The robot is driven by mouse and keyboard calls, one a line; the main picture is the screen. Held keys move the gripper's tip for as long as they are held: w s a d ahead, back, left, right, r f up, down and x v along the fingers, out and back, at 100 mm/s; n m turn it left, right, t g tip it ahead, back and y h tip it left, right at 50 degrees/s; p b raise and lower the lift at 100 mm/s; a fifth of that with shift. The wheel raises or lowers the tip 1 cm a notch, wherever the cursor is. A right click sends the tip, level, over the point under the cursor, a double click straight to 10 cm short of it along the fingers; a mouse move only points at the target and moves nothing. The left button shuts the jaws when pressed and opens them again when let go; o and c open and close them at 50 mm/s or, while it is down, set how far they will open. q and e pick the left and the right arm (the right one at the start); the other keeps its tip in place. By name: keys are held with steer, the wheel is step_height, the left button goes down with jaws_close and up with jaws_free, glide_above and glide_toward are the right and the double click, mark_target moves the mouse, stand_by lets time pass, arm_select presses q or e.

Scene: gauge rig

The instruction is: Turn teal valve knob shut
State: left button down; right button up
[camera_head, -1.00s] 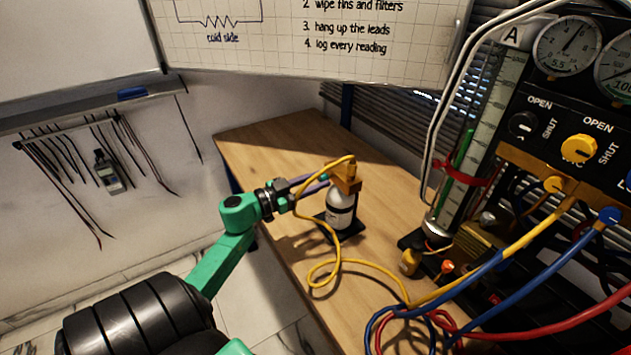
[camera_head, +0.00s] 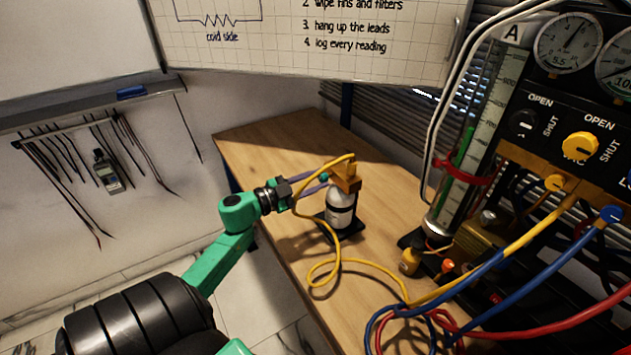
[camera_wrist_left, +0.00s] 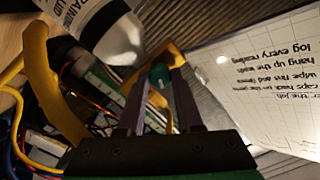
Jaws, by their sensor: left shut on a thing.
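The teal valve knob (camera_head: 324,177) is on the side of the brass block (camera_head: 347,179) on top of a white bottle (camera_head: 341,206). My left gripper (camera_head: 325,183) reaches it from the left, its two purple fingers one above the other. In the left wrist view the teal knob (camera_wrist_left: 160,75) sits between the fingertips of my left gripper (camera_wrist_left: 160,82), which are shut on it. The fingers cover part of the knob, and I cannot read how far it is turned. My right gripper is not in view.
A yellow hose (camera_head: 318,268) loops from the brass block over the wooden table (camera_head: 265,143), close to my left fingers. The gauge panel (camera_head: 545,115) with its valves and hoses stands at right. The table's back left is clear.

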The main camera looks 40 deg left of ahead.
arm_select(q)
steer(key=m, duration=0.3)
steer(key=shift+f+b, duration=0.15)
steer(key=shift+b, duration=0.25)
steer(key=m+b, duration=0.1)
steer(key=m, duration=0.2)
steer(key=shift+m, duration=0.3)
steer(key=m+b, duration=0.1)
steer(key=m, duration=0.1)
steer(key=shift+f+m+b, duration=0.1)
steer(key=shift+m+b, duration=0.2)
steer(key=shift+b, duration=0.05)
steer(key=shift+m+b, duration=0.85)
steer(key=shift+m, duration=0.75)
steer(key=c, duration=0.6)
jaws_free()
steer(key=shift+o, duration=0.2)
steer(key=shift+r, duration=0.2)
steer(key=shift+s, duration=0.15)
